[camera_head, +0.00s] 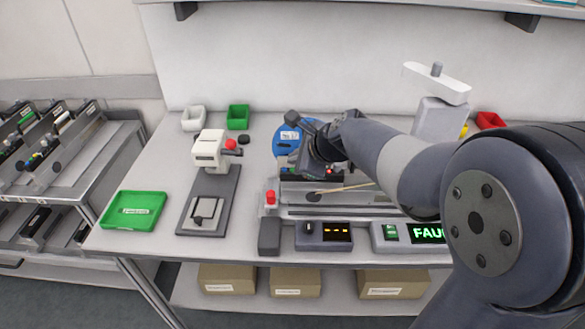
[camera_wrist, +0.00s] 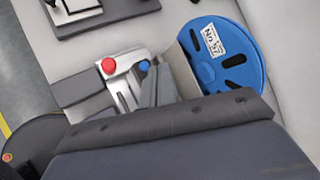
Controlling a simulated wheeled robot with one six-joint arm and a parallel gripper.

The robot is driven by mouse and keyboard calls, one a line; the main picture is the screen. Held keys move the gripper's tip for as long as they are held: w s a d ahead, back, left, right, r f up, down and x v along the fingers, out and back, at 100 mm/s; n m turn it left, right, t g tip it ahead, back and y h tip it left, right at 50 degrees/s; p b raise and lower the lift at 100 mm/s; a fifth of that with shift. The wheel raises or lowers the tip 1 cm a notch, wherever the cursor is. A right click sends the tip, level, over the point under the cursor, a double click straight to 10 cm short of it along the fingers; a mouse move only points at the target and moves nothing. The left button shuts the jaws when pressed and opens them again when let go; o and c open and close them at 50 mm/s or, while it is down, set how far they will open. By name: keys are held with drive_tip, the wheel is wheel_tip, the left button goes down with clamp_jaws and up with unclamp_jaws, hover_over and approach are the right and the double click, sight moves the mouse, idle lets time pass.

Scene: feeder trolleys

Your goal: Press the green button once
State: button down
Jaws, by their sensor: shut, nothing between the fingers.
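A small green button or switch (camera_head: 391,232) sits on the left of a pale control box (camera_head: 379,243) at the table's front edge, beside a display (camera_head: 427,233) with green letters starting "FAU". My forearm covers the display's right end. My gripper (camera_head: 311,170) is shut and empty, above the machine (camera_head: 340,212) behind the control boxes. It is apart from the green button, to its left and farther back. In the wrist view, the closed fingers (camera_wrist: 160,80) lie between a red button (camera_wrist: 108,66) and a blue reel (camera_wrist: 225,60); the green button is not visible there.
A dark box with a knob and amber display (camera_head: 324,236) is left of the pale box. A press-like device (camera_head: 208,190) and green tray (camera_head: 133,210) are farther left. A shelf (camera_head: 350,5) overhangs the back.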

drive_tip(key=shift+f, duration=0.4)
drive_tip(key=shift+f+b, duration=0.3)
drive_tip(key=shift+b, duration=0.15)
drive_tip(key=shift+r, duration=0.15)
idle(0.3)
drive_tip(key=shift+r+p, duration=0.6)
drive_tip(key=shift+p, duration=0.2)
wheel_tip(320, 180, up, 5)
drive_tip(key=p, duration=0.5)
idle(0.6)
